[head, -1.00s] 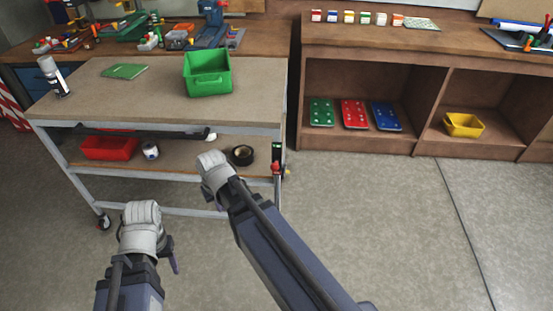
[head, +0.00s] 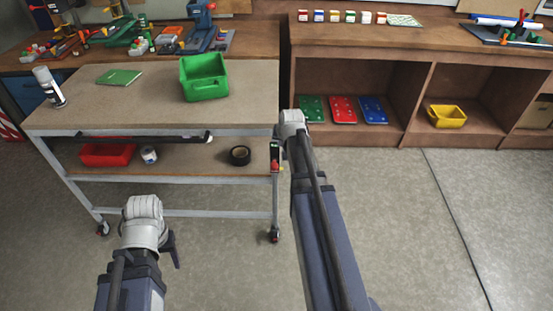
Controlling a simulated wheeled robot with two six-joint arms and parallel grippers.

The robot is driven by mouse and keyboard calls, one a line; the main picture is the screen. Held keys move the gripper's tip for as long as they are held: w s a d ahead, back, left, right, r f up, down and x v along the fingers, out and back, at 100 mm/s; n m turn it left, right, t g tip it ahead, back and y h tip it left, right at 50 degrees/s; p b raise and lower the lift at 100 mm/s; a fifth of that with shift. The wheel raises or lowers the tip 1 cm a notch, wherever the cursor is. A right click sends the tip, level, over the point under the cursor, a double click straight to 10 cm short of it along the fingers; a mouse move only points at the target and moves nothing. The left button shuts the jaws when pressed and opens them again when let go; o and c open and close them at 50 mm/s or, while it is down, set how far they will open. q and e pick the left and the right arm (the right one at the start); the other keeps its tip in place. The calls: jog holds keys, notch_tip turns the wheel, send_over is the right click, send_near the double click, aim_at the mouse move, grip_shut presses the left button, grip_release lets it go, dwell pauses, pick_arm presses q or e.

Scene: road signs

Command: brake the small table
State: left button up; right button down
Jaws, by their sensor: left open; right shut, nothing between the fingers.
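The small table (head: 150,105) is a wheeled cart with a tan top, grey metal frame and a lower shelf. A dark bar (head: 140,137) runs along its front. A small green-and-red device (head: 275,157) sits on its front right leg. Casters show below, one at the left (head: 103,229) and one at the right (head: 274,236). My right gripper (head: 292,120) is just right of the table's right corner, close to the device; its shut fingers are mostly hidden by the wrist. My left gripper (head: 168,248) is open and low in front of the table, largely hidden by its wrist.
A green bin (head: 204,78), a green booklet (head: 120,77) and a spray can (head: 49,88) stand or lie on the table. A red bin (head: 107,155) and black tape (head: 240,156) are on its shelf. A wooden shelf unit (head: 395,60) stands behind right. The right floor is clear.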

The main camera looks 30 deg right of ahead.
jog(key=shift+w+f, duration=0.1)
jog(key=shift+f, duration=0.05)
jog(key=b, duration=0.9)
send_over(276, 164)
jog(key=d, duration=0.1)
notch_tip(276, 164, down, 9)
jog(key=shift+w+r, duration=0.15)
jog(key=f+b, duration=0.3)
jog(key=shift+s+a, duration=0.25)
jog(key=shift+a, duration=0.15)
jog(key=shift+a+f, duration=0.1)
jog(key=shift+f, duration=0.1)
